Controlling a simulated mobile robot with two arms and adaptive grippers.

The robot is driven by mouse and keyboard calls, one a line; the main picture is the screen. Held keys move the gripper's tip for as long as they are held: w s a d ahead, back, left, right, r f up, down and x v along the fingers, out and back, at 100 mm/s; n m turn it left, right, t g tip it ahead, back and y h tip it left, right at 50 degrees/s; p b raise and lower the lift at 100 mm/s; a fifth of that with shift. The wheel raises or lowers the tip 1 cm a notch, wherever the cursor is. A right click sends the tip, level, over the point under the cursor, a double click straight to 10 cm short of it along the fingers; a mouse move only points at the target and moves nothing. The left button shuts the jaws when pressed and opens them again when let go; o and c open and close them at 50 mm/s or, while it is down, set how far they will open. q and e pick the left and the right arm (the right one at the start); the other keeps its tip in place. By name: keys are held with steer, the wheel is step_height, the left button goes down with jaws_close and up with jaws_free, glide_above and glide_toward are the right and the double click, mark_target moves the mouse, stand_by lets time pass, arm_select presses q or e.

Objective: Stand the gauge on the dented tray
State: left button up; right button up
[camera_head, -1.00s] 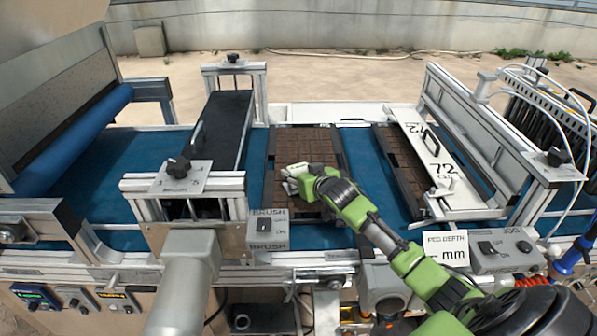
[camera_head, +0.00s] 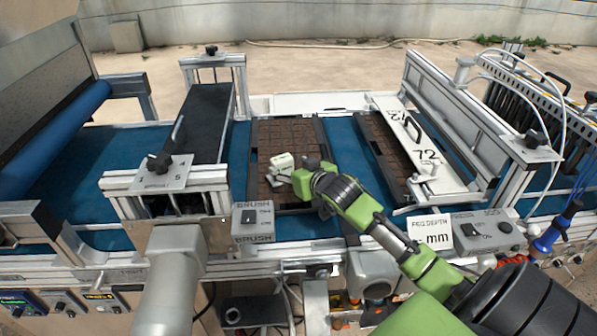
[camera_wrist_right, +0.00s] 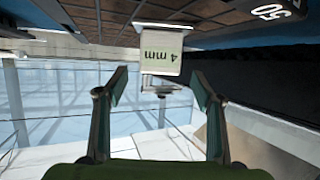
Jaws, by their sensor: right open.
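The gauge (camera_head: 283,161) is a small pale block on the left of two soil-filled trays (camera_head: 288,133). In the right wrist view, which is upside down, the gauge (camera_wrist_right: 160,48) reads "4 mm" and stands against the tray (camera_wrist_right: 115,15). My right gripper (camera_wrist_right: 159,80) is open, with a fingertip on either side of the gauge in the picture and a gap at each side. In the head view the gripper (camera_head: 288,178) is just in front of the gauge. I cannot make out the dent. My left gripper is out of view.
The trays lie on a blue belt (camera_head: 345,155). A dark brush unit (camera_head: 205,125) stands left of the gauge's tray. A white plate marked 72 (camera_head: 418,150) partly covers the right tray (camera_head: 380,145).

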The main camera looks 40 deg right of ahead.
steer(key=shift+v, duration=2.7)
steer(key=shift+f, duration=0.1)
